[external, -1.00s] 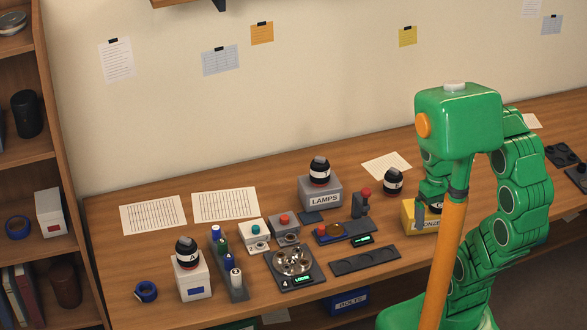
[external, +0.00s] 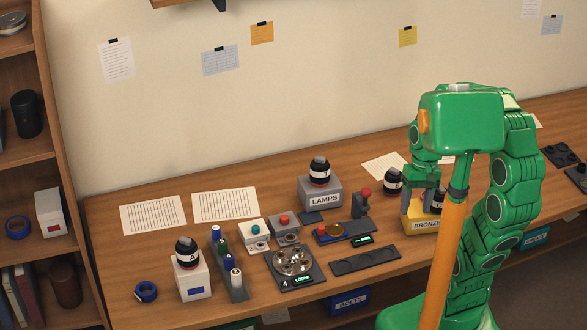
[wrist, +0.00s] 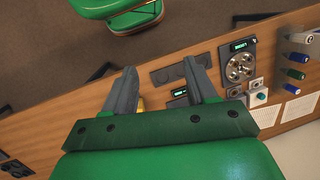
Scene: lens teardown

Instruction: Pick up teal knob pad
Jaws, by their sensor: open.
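The teal knob pad (external: 253,235) is a small pale box with a round teal knob on top, standing on the bench left of a similar box with a red knob (external: 285,225). In the wrist view the teal knob pad (wrist: 258,98) shows at the right, well outside the fingers. My gripper (external: 420,203) is open, over or near the yellow BRONZE box (external: 420,221), far to the right of the pad. Both fingers of my gripper (wrist: 160,68) show apart in the wrist view, with nothing visibly held between them.
The grey LAMPS box (external: 321,196) with a black lens stands behind right. An empty dark tray (external: 364,260) lies at the front. Paper sheets (external: 225,204) lie behind.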

